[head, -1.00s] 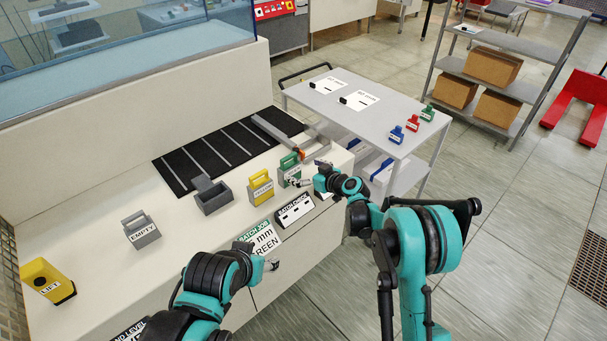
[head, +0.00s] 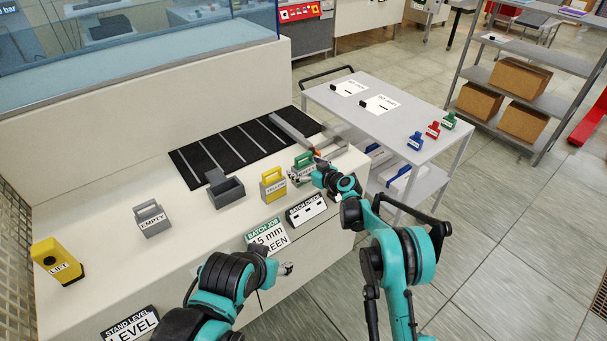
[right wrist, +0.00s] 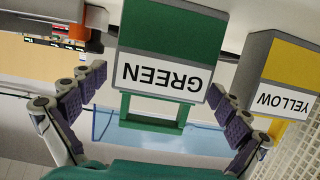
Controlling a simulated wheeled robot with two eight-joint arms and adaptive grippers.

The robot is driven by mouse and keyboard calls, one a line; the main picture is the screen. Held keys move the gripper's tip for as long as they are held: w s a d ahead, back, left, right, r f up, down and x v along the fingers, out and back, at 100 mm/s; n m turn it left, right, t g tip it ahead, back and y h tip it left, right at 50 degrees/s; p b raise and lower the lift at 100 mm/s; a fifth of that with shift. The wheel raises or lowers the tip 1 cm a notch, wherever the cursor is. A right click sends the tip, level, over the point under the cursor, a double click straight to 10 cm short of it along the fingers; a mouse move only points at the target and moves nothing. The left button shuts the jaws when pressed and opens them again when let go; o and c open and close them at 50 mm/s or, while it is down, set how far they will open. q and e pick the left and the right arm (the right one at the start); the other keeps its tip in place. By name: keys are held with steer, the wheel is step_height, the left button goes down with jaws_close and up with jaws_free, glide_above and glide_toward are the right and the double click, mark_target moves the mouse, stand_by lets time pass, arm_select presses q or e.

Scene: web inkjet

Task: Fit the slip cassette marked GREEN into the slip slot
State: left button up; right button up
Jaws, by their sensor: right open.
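The green cassette (head: 304,161) stands on the bench, with a green handle. In the right wrist view it shows upside down, its white label reading GREEN (right wrist: 165,75). My right gripper (head: 303,175) is open at this cassette. In the right wrist view its fingers (right wrist: 158,88) are spread on either side of the cassette, with gaps showing. A dark grey open-topped holder (head: 228,195), which looks like the slip slot, stands left of the yellow cassette (head: 273,185). My left gripper (head: 286,268) is low near the bench front; its fingers are too small to read.
The yellow cassette is close beside the green one. A grey EMPTY cassette (head: 152,221) and a yellow LIFT block (head: 60,262) stand farther left. The BATCH CHECK sign (head: 306,208) and BATCH JOB sign (head: 267,237) are at the front edge. A trolley (head: 350,110) stands right.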

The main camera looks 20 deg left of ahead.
steer(key=c, duration=1.5)
steer(key=shift+o, duration=0.2)
steer(key=shift+r, duration=0.15)
